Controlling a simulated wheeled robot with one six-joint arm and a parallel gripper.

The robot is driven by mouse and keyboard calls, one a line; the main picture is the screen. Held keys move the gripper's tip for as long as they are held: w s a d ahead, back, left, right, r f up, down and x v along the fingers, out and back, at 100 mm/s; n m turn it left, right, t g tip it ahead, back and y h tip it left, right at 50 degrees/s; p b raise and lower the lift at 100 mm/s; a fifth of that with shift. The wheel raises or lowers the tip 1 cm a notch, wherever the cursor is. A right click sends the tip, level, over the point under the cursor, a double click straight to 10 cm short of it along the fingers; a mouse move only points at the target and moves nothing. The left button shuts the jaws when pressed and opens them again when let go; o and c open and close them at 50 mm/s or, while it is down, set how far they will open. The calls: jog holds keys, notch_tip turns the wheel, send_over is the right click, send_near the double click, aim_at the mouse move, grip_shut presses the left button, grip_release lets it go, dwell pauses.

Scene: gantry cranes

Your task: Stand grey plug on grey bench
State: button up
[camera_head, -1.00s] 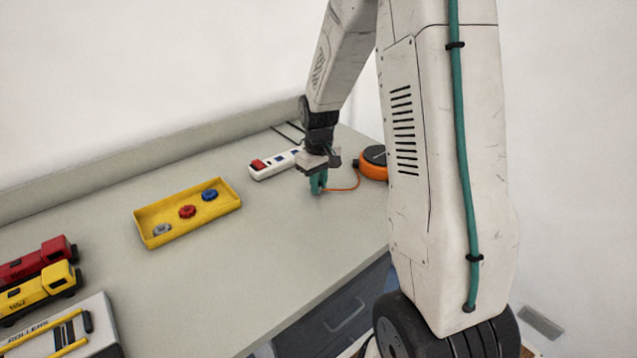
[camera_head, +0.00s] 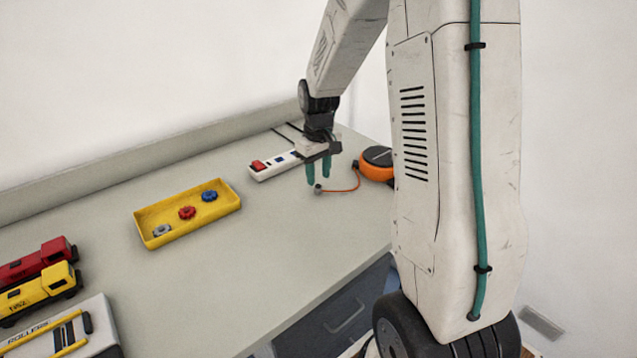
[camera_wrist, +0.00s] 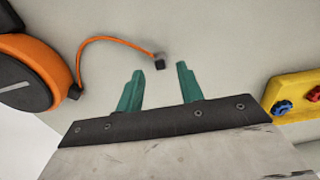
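The grey plug (camera_head: 318,189) stands on the grey bench (camera_head: 265,225) at the end of an orange cord; it looks small and dark. It also shows in the wrist view (camera_wrist: 160,63), just beyond and between my fingertips. My gripper (camera_head: 319,179) is open, its two green fingers apart and empty, just above the plug. In the wrist view my gripper (camera_wrist: 159,68) shows a clear gap between the fingers, with the plug not touched by either.
An orange cord reel (camera_head: 375,165) sits right of the plug. A white power strip (camera_head: 277,163) lies behind and to the left. A yellow tray (camera_head: 157,240) with coloured knobs and toy trucks (camera_head: 42,287) stand further left. The bench front is clear.

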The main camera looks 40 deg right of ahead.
aim_at(318, 185)
notch_tip(318, 185, up, 8)
jog(key=s+a+r, duration=0.9)
jog(key=s+a, duration=0.2)
jog(key=s, duration=0.1)
jog(key=s+a, duration=0.3)
jog(key=s, duration=0.4)
jog(key=s+a+t, duration=0.1)
jog(key=s+a, duration=0.1)
jog(key=s, duration=0.6)
jog(key=shift+s+a+f, duration=0.2)
jog(key=shift+a+f, duration=0.05)
jog(key=shift+a, duration=0.15)
